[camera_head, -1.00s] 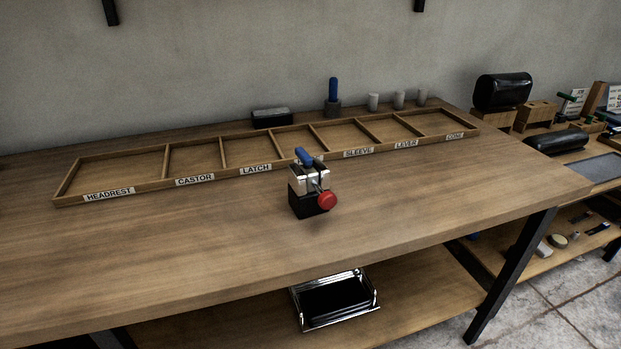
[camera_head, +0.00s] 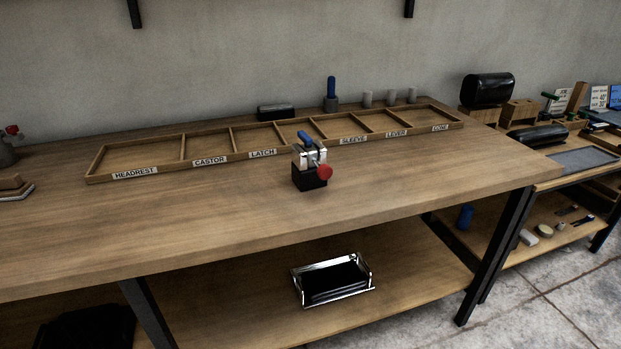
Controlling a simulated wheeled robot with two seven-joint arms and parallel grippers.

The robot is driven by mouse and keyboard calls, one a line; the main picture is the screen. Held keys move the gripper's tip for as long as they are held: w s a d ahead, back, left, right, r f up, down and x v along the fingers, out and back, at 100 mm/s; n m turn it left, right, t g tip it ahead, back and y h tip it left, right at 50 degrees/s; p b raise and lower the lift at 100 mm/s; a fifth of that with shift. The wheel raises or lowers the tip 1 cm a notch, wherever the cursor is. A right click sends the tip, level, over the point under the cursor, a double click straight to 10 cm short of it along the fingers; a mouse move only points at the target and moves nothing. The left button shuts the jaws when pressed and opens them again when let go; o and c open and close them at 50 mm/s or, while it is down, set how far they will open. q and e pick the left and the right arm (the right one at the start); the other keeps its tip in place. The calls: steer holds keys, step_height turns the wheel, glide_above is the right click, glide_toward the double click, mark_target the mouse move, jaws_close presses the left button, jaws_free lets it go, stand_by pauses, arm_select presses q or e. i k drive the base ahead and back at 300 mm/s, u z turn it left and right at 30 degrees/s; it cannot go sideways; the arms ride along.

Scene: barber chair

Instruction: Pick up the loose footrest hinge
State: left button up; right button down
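I cannot make out for certain which thing is the loose footrest hinge. A chrome-framed piece with a black pad (camera_head: 334,281), which looks like a footrest, lies on the shelf under the bench. A small black block with a metal clamp-like top (camera_head: 311,169), a blue handle and a red knob stands upright on the bench top, in front of the divided tray. I cannot tell whether a hinge is held in it. Neither of my grippers shows in the view.
A shallow wooden tray (camera_head: 88,180) with labelled, empty-looking compartments spans the bench (camera_head: 230,218). Behind it stand a dark block (camera_head: 276,112), a blue-handled tool (camera_head: 331,93) and grey cylinders. A second bench with black cushions is at right. The bench front is mostly clear.

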mark_target(304, 172)
steer(key=z, duration=1.3)
steer(key=i, duration=0.95)
steer(key=u, duration=0.9)
